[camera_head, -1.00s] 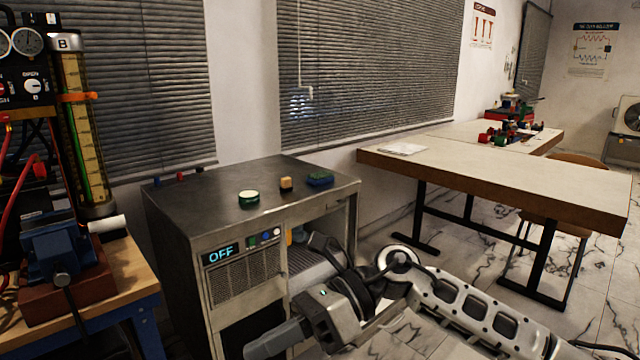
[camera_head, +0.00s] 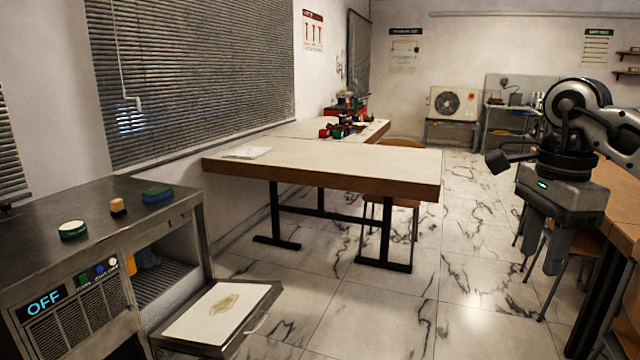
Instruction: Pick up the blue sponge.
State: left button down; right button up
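The blue sponge (camera_head: 157,194) is a small block, blue with a green top. It lies on the dark metal top of the cabinet (camera_head: 60,205) at the left, near the right end. My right gripper (camera_head: 547,258) hangs at the right of the view, fingers pointing down, far from the sponge. Its two fingers look apart with nothing between them. My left gripper is out of view.
An open panel (camera_head: 222,310) juts from the cabinet front low down. A long table (camera_head: 330,172) stands behind. Marble floor between is clear.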

aim_at(161, 193)
jog(key=z, duration=0.35)
jog(key=i, duration=4.2)
jog(key=u, duration=2.2)
jog(key=i, duration=1.35)
jog(key=u, duration=3.3)
